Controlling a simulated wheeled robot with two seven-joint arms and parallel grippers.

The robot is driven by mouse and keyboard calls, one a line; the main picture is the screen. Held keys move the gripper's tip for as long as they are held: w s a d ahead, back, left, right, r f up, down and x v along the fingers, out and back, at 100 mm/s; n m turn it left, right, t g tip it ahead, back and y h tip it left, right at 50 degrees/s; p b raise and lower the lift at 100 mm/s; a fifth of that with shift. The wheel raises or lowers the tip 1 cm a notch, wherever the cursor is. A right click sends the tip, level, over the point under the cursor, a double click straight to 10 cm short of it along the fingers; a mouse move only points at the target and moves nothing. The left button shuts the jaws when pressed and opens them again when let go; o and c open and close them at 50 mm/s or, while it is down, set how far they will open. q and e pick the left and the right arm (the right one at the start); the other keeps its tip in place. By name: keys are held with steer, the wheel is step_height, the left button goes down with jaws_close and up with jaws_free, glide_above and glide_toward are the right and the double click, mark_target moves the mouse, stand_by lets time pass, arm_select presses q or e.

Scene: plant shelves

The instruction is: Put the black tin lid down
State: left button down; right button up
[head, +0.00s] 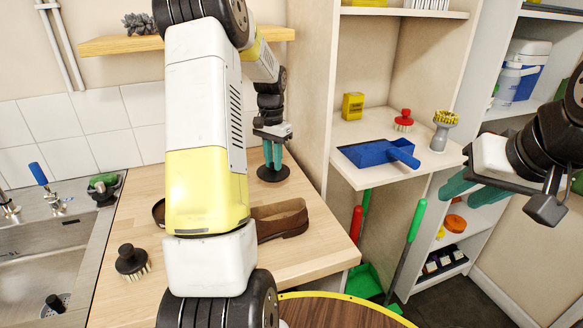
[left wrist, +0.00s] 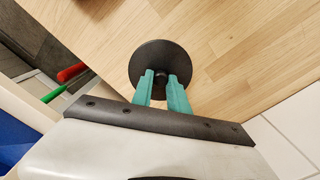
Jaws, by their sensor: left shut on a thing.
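The black tin lid (head: 273,174) is a round dark disc with a small knob (left wrist: 160,78). It is at the back right of the wooden worktop (head: 130,205). My left gripper (head: 272,158) points down from above, its teal fingers shut on the knob. In the left wrist view the lid (left wrist: 152,60) lies flat beyond the fingertips (left wrist: 162,84). I cannot tell whether its underside touches the wood or hangs just above it. My right gripper (head: 458,195) is at the right, its teal fingers apart and empty, in front of the shelves.
A brown shoe (head: 283,222) lies on the worktop in front of the lid, partly behind my left arm. A blue dustpan (head: 375,153) lies on the shelf at right. Wood around the lid is clear.

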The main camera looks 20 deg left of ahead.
mark_target(274, 172)
arm_select(q)
steer(key=shift+f, duration=2.35)
steer(key=shift+f, duration=0.15)
steer(key=c, duration=1.3)
jaws_free()
step_height(274, 172, up, 12)
steer(key=shift+r, duration=0.1)
steer(key=s+d+r+t, duration=0.2)
steer(key=s+d+r, duration=0.3)
steer(key=s+r, duration=0.2)
steer(key=s+d+r+n+t, duration=0.1)
steer(key=s+d, duration=0.2)
steer(key=s, duration=0.3)
steer(key=s+d+n+t+h, duration=0.1)
steer(key=s+d, duration=0.2)
steer(key=s, duration=0.4)
steer(key=s+d+r+t+h, duration=0.1)
steer(key=s+d+t, duration=0.1)
steer(key=s, duration=0.5)
steer(key=shift+d+r+n, duration=0.35)
steer(key=shift+d+n, duration=0.05)
steer(key=shift+d, duration=0.25)
